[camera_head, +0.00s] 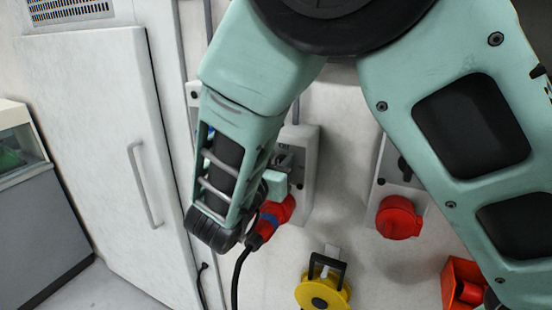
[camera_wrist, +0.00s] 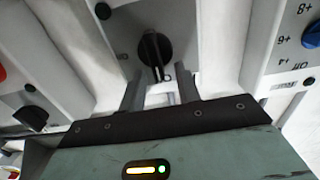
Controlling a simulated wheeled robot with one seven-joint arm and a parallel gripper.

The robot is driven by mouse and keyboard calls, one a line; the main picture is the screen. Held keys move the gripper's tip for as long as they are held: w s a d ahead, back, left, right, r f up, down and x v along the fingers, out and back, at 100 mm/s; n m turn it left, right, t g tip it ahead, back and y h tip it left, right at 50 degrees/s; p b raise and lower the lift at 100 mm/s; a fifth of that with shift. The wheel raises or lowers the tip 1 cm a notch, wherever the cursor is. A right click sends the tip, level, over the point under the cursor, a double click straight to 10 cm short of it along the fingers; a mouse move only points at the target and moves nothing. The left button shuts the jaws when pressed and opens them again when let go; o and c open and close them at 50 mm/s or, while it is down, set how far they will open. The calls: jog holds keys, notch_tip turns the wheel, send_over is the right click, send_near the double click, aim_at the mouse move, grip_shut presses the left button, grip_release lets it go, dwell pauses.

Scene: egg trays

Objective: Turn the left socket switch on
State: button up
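The left socket box (camera_head: 303,170) is a grey-white wall unit with a red plug (camera_head: 275,213) at its bottom. Its black rotary switch (camera_wrist: 154,48) shows in the wrist view, just ahead of my gripper (camera_wrist: 160,92). The two fingers are open and apart, one on each side below the switch's handle, with nothing visibly clamped. In the head view my gripper (camera_head: 284,165) is in front of the left box and hides its switch. I cannot tell whether the fingers touch the switch.
The right socket has a red cap (camera_head: 398,217) and a black switch (camera_head: 404,168). A panel with a blue knob (camera_wrist: 312,34) stands beside the left socket. A yellow reel (camera_head: 322,292) and a red box (camera_head: 461,284) are below. A white cabinet door (camera_head: 95,130) is at left.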

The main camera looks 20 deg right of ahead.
jog(key=shift+c, duration=0.3)
grip_shut()
jog(key=shift+f, duration=0.1)
